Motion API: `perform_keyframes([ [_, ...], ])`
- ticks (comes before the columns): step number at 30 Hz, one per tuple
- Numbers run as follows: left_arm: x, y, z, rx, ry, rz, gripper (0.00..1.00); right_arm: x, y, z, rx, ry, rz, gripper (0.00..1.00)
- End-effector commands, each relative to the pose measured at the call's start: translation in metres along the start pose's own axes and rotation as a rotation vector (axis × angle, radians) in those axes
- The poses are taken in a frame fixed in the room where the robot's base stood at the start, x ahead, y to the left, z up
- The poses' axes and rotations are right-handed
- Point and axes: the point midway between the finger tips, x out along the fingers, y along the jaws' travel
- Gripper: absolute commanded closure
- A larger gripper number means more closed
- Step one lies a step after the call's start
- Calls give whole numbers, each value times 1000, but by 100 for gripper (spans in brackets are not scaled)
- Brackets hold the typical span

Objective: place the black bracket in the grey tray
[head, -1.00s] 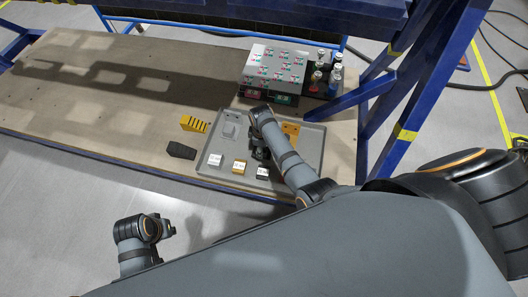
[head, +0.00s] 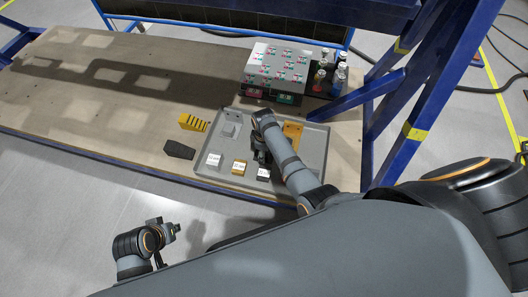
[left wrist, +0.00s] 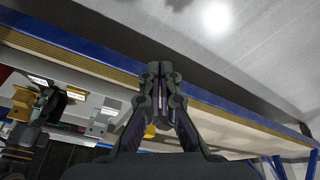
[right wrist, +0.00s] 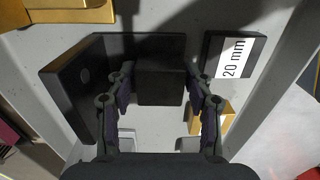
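The grey tray (head: 210,178) sits at the table's front edge. The black bracket (head: 258,157) is in the tray, partly hidden by my right arm in the head view. In the right wrist view the bracket (right wrist: 72,88) shows dark walls at left and back and a block in the middle. My right gripper (right wrist: 160,72) is open, its fingers on either side of that block with small gaps. My left gripper (head: 172,230) hangs in front of the table, away from the tray. Its fingers (left wrist: 161,72) are together and empty in the left wrist view.
The tray also holds an orange bracket (head: 293,130), a grey bracket (head: 230,131), and labelled white (head: 213,160), yellow (head: 239,167) and black (head: 263,174) blocks. A yellow slotted rack (head: 192,122) and a black piece (head: 179,150) lie left of it. A blue post (head: 415,120) stands at right.

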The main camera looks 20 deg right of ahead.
Motion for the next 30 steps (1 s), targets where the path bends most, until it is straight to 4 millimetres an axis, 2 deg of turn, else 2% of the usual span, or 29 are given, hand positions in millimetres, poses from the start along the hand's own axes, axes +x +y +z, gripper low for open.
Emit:
perform_keyframes([
  [5,0,0,0,0,-1,0,100,0,0,0,0,0,0,48],
  [8,-3,0,0,0,-6,-1,100,-7,0,0,0,1,1,48],
  [11,-17,-2,-4,3,-47,-14,100,-27,0,-1,0,2,2,48],
  [16,-47,-10,-5,4,-155,-51,100,-73,0,0,1,2,2,48],
  [20,-26,-20,0,-4,-190,-73,100,-102,0,0,0,1,2,48],
  [21,-16,-22,3,-6,-187,-76,100,-105,0,0,0,0,1,48],
  [24,0,-26,7,-9,-183,-82,100,-115,0,0,-1,0,1,48],
  [30,14,-30,10,-11,-177,-87,100,-123,0,0,0,0,0,48],
])
